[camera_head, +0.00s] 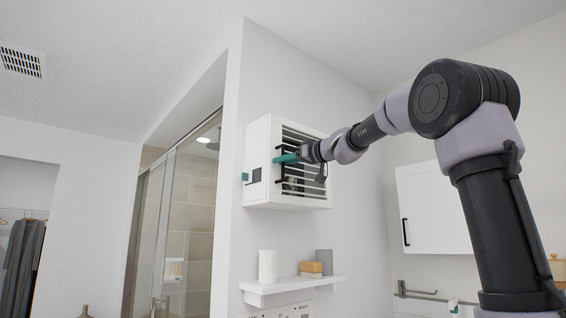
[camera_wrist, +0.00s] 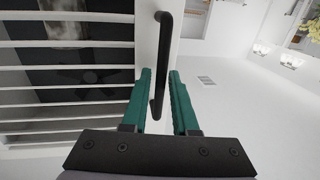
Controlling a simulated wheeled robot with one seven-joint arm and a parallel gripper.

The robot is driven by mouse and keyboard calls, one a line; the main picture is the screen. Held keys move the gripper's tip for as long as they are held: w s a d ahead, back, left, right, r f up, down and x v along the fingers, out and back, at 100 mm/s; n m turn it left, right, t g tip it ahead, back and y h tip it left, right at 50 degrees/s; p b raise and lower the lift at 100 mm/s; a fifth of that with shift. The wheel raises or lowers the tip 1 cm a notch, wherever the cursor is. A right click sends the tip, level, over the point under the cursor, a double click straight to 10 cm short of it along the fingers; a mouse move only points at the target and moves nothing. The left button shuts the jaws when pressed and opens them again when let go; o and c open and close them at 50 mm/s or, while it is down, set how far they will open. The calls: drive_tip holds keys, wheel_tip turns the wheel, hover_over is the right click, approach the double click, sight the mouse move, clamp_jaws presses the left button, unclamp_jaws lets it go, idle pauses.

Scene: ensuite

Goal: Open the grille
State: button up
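The grille is a white box unit with dark gaps between pale slats (camera_head: 296,136), high on the wall in the head view. In the wrist view its slats (camera_wrist: 60,97) fill the left side, with a white frame edge to their right. A black bar handle (camera_wrist: 164,48) stands off that edge. My gripper (camera_wrist: 159,73) is open, its two teal fingers on either side of the handle's near part, with visible gaps. In the head view my gripper (camera_head: 275,160) is at the unit's front; the handle cannot be made out clearly there.
Below the unit is a white shelf (camera_head: 292,286) with a white cup (camera_head: 267,266), a grey cup (camera_head: 324,262) and orange blocks (camera_head: 311,269). A white cabinet (camera_head: 434,205) hangs to the right. A glass shower enclosure (camera_head: 187,215) is to the left.

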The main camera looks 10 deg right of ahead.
clamp_jaws()
idle(1.5)
